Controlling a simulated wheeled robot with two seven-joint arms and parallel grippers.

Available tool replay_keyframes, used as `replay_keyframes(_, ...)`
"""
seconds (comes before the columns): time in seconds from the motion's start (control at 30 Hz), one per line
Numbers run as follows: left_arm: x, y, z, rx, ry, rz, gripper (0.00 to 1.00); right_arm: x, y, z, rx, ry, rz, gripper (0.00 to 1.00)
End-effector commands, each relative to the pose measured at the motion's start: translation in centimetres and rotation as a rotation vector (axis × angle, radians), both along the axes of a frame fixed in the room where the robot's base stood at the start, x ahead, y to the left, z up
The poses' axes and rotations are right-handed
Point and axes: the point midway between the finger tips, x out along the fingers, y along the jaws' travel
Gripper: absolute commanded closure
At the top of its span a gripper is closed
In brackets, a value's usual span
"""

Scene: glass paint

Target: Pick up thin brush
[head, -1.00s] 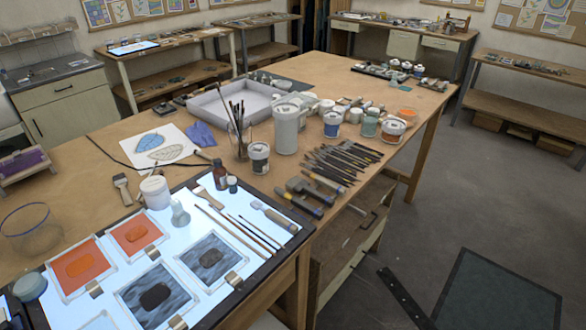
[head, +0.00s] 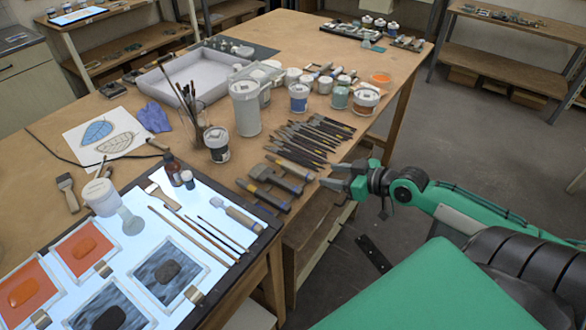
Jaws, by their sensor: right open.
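Several brushes lie side by side on the lit white panel (head: 150,190) at the left front of the table. The thinnest looks like the dark slim brush (head: 223,234). To its left lie two longer brown-handled brushes (head: 192,232), and to its right a thicker-handled tool (head: 243,217). My right gripper (head: 328,175) is open and empty, at the table's right edge, to the right of and beyond the brushes, apart from them. My left gripper is not in view.
Wide-handled tools (head: 270,188) and a row of dark tools (head: 310,140) lie between the panel and the paint jars. A glass of upright brushes (head: 190,110), a white canister (head: 245,107) and orange and grey glass panes (head: 80,250) stand or lie nearby.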

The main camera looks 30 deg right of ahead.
Motion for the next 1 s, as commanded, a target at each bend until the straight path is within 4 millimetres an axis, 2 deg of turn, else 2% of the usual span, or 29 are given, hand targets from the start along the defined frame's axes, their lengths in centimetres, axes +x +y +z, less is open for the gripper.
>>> replay_keyframes(0.5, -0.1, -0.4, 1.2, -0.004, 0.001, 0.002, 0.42, 4.4, 1.8, -1.8, 0.002, -0.001, -0.002, 0.55)
replay_keyframes(0.83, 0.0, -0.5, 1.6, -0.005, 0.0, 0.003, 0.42, 5.8, 2.4, -2.5, 0.0, 0.0, 0.0, 0.55)
replay_keyframes(1.0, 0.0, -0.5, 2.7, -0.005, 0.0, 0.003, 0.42, 7.2, 2.9, -2.7, 0.003, -0.002, -0.001, 0.55)
